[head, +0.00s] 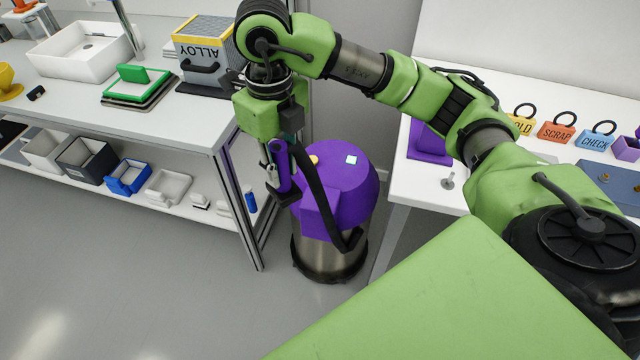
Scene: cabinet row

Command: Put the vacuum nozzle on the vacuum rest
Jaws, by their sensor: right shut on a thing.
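A vacuum with a purple top (345,180) and a metal drum (328,258) stands on the floor between two tables. My right gripper (277,172) points down in front of it and is shut on the purple vacuum nozzle (283,160). The nozzle is roughly upright. A black hose (318,190) runs from its upper end down across the front of the vacuum. I cannot tell for sure which part is the vacuum rest; a purple block sticks out at the vacuum's front, close to the nozzle's lower end. The gripper partly hides the nozzle. My left gripper is out of view.
The left table (160,120) holds a green-topped tray (137,83) and an ALLOY box (207,45), with bins on its lower shelf. The right table (430,185) carries a purple object (430,142) and several coloured tags. Grey floor is clear at the front left.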

